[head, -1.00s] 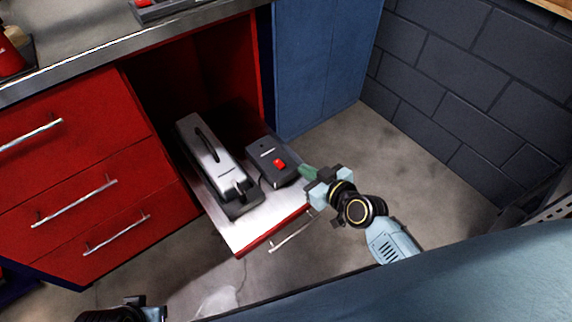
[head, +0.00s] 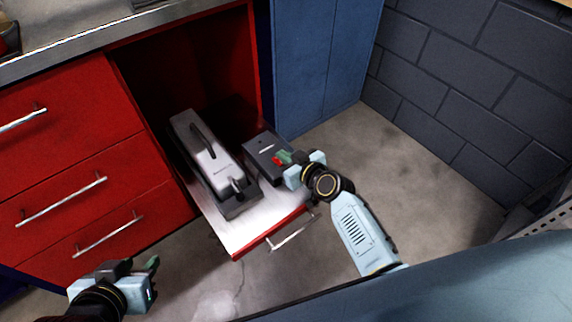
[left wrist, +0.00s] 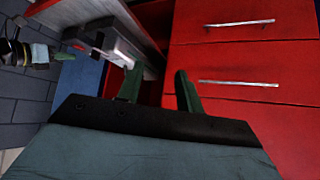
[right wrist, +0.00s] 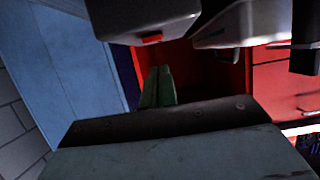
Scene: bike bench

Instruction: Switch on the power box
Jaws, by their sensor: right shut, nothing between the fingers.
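The power box is likely the dark grey box (head: 262,146) with a red switch (head: 279,160), lying on the pulled-out drawer. Its red switch also shows at the top of the right wrist view (right wrist: 152,39). My right gripper (head: 289,157) is at the switch end of the box, its green fingertips right beside the red switch. In the right wrist view its fingers (right wrist: 157,86) are together and empty. I cannot tell whether they touch the switch, or its on/off position. My left gripper (head: 151,265) is at the lower left, in front of the red drawers, fingers apart and empty (left wrist: 157,88).
A silver and black device with a handle (head: 207,160) lies left of the box on the same drawer (head: 245,232). Red drawers with metal handles (head: 75,195) stand at left. A blue cabinet (head: 320,70) and grey block wall (head: 450,90) are behind and right. Floor at right is clear.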

